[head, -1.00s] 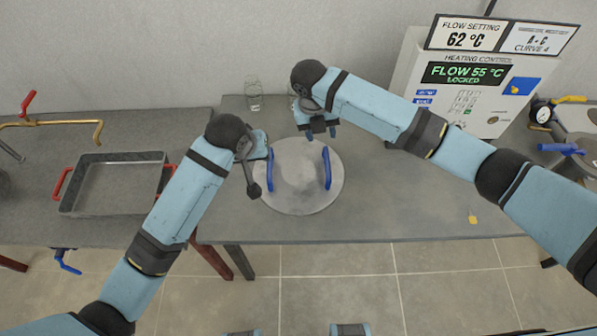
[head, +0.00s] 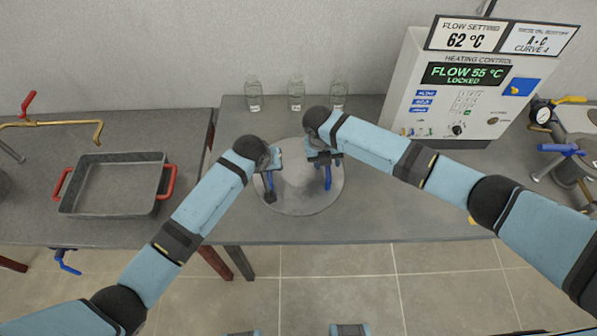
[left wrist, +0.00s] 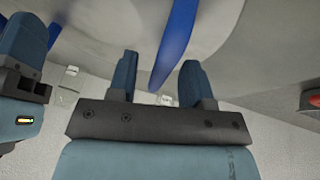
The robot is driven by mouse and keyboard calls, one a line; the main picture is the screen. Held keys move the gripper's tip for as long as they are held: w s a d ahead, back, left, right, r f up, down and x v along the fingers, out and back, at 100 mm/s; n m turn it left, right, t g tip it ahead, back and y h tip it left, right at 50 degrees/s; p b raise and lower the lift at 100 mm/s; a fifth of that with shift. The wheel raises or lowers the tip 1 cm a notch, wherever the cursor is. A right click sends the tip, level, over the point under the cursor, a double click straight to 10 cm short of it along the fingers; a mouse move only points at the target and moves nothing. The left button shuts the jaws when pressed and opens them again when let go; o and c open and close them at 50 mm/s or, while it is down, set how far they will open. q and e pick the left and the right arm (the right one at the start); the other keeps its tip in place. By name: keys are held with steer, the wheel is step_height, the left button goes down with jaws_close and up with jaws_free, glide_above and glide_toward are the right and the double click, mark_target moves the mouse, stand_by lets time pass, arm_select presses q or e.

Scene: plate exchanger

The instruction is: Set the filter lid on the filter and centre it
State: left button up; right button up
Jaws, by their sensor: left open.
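The filter lid is a round grey metal disc (head: 297,190) with two upright blue handles, lying flat at the middle table's front half. My left gripper (head: 269,182) is over the lid's left handle. In the left wrist view, its two open fingers (left wrist: 158,82) stand on either side of a blue handle (left wrist: 176,40), which runs between and beyond them. My right gripper (head: 324,160) is at the far end of the right handle (head: 327,178); whether its jaws are closed is unclear. Part of it shows in the left wrist view (left wrist: 35,55). I cannot make out the filter.
Several glass jars, one of them at the left (head: 254,94), stand along the back wall. A heating control box (head: 455,100) stands at the back right. A grey tray with red handles (head: 112,158) sits on the left table. The table right of the lid is clear.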

arm_select(q)
steer(key=shift+w+d+f, duration=0.1)
steer(key=shift+w+f, duration=0.1)
steer(key=shift+f, duration=0.3)
arm_select(e)
steer(key=shift+d+f, duration=0.1)
steer(key=shift+f, duration=0.45)
arm_select(q)
jaws_close()
arm_select(e)
jaws_close()
steer(key=shift+r, duration=0.1)
